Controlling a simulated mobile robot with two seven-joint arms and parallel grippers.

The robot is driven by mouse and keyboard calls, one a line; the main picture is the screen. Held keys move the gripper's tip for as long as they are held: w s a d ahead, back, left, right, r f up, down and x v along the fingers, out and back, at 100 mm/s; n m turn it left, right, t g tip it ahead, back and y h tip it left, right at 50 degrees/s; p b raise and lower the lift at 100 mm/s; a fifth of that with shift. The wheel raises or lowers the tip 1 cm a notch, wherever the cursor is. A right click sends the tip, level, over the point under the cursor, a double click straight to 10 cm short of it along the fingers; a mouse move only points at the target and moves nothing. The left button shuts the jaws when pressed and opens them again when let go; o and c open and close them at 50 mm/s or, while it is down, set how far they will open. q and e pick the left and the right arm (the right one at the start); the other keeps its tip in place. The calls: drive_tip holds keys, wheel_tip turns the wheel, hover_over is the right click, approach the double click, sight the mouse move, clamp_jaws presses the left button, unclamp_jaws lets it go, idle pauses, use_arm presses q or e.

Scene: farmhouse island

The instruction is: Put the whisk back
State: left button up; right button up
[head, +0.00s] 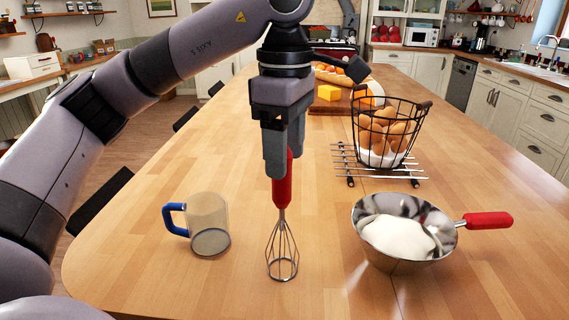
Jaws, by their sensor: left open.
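The whisk (282,245) has a red handle and a wire head. It is upright, with its wires pointing down at the wooden table, between a mug and a steel bowl. My left gripper (285,165) points straight down over it, with its open fingers at the top of the red handle. The fingers partly hide the handle's upper end. I cannot tell whether they touch it. My right gripper is not in view.
A clear mug (210,225) with a blue handle stands left of the whisk. A steel bowl (362,238) holding white contents, with a red handle beside it, is on the right. A wire basket (424,125) of brown items stands on a metal rack (408,178) behind.

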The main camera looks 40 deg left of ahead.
use_arm(q)
drive_tip(key=shift+s+d+r+p, duration=0.1)
drive_tip(key=shift+r+p, duration=0.15)
drive_tip(key=shift+r, duration=0.75)
drive_tip(key=shift+s+d+r+p, duration=0.1)
drive_tip(key=shift+r+p, duration=0.1)
drive_tip(key=shift+r, duration=0.8)
